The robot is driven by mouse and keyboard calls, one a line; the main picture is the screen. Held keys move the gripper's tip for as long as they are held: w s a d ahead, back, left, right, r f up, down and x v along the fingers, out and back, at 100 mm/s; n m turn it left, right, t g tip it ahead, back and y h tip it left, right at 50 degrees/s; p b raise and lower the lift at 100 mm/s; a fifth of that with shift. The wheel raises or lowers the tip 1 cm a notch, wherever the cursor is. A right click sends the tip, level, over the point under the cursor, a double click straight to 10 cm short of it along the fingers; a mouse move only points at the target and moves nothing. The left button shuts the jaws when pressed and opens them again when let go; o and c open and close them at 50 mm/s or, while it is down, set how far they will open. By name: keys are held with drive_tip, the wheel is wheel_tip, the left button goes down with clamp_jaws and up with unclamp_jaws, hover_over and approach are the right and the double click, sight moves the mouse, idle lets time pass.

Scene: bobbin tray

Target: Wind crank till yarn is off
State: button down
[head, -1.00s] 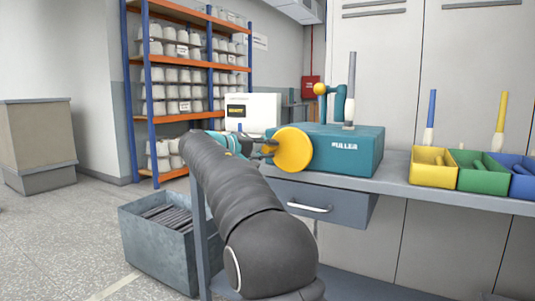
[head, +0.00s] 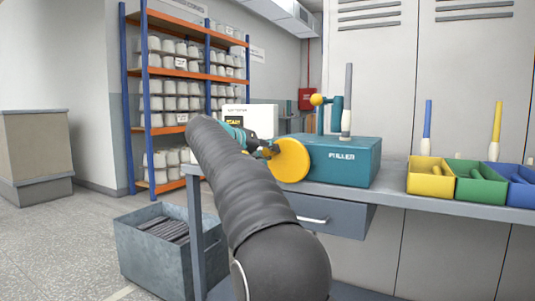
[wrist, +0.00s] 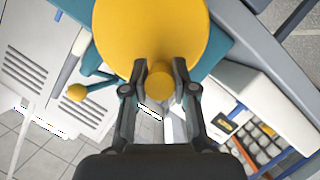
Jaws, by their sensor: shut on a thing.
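A teal machine box (head: 345,165) marked like "PULLER" stands on the grey bench. A yellow crank disc (head: 292,162) is on its left end; the disc also fills the top of the wrist view (wrist: 150,30). My gripper (wrist: 160,80) is shut on the disc's yellow crank knob (wrist: 160,87), one finger on each side. In the head view my gripper (head: 267,150) is at the disc's upper left, partly hidden by my arm. A grey spindle (head: 348,85) with a pale base stands upright on the box. I cannot tell how much yarn is on it.
A teal post with a yellow ball (head: 316,100) rises behind the box. Yellow (head: 432,178), green (head: 480,184) and blue (head: 522,188) bins sit at the bench's right. A metal crate (head: 158,250) stands on the floor left of the bench.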

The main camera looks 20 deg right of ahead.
drive_tip(key=c, duration=0.9)
unclamp_jaws()
drive_tip(key=v, duration=1.2)
